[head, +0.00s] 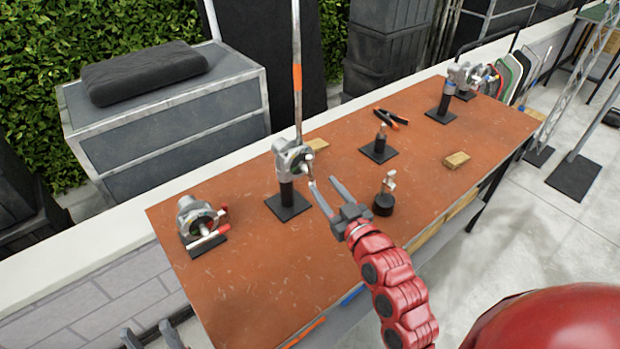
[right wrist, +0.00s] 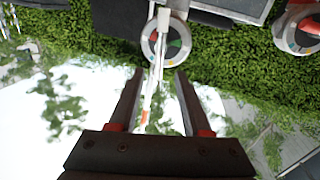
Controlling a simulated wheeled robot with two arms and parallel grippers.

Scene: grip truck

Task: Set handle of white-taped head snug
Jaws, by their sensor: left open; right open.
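The middle grip head (head: 291,158) is grey metal on a black post and base, and holds a tall upright rod with orange tape (head: 297,78). Its short handle with a pale end (head: 310,165) points toward my right gripper. White tape is too small to make out for certain. My right gripper (head: 323,182) is open and empty, its fingertips close to that handle with no clear contact. In the right wrist view a head with a coloured disc (right wrist: 166,45) shows beyond the open fingers (right wrist: 159,72). My left gripper (head: 148,332) is open and empty at the lower left, off the table.
Another head (head: 197,216) with a red-tipped handle lies at the table's left end; a third (head: 461,76) stands at the far right. A small black stand (head: 384,203), a pin on a plate (head: 380,145) and wooden blocks (head: 457,160) occupy the orange tabletop (head: 235,280). Its front left is clear.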

